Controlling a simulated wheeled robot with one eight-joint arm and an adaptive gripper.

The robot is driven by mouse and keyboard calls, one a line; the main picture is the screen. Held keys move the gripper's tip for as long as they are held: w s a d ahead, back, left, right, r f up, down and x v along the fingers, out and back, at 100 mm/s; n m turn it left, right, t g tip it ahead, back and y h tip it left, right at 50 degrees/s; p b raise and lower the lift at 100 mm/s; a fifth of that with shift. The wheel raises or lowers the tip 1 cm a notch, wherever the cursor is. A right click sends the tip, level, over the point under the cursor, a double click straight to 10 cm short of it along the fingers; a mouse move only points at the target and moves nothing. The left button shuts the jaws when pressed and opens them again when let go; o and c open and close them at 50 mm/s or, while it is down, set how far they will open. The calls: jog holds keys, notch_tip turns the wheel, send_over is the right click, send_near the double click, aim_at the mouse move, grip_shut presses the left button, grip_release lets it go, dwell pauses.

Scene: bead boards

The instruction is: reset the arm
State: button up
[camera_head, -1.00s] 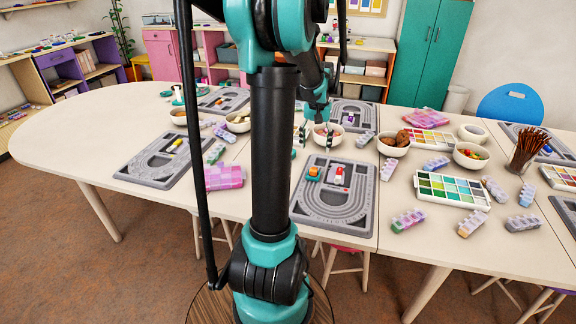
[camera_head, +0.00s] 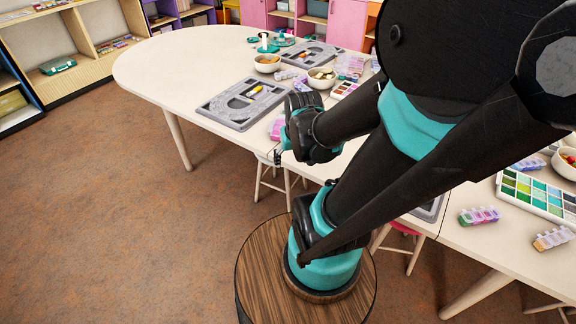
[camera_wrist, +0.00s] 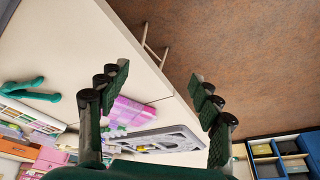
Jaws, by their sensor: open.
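My gripper (camera_wrist: 160,84) shows in the wrist view with its two dark fingers spread wide and nothing between them. In the head view my arm is folded low, and my gripper (camera_head: 277,157) is at the near edge of the white table (camera_head: 178,72), mostly hidden behind my own wrist. Whether it touches the table edge cannot be told. In the wrist view the brown floor (camera_wrist: 240,60) and the table edge lie beyond the fingertips.
A grey bead board (camera_head: 213,106) with a yellow item lies left of my gripper. Bowls, including one (camera_head: 267,64), stand farther back. The floor at left is clear. My arm hides much of the table's right.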

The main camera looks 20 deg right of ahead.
jog(key=shift+s+a+f+n, duration=0.25)
jog(key=shift+s+a, duration=0.15)
jog(key=shift+a, duration=0.1)
jog(key=shift+s+a+f+n, duration=0.15)
jog(key=shift+s+a+f, duration=0.1)
jog(key=shift+s+a, duration=0.2)
jog(key=shift+w, duration=0.1)
dwell(0.4)
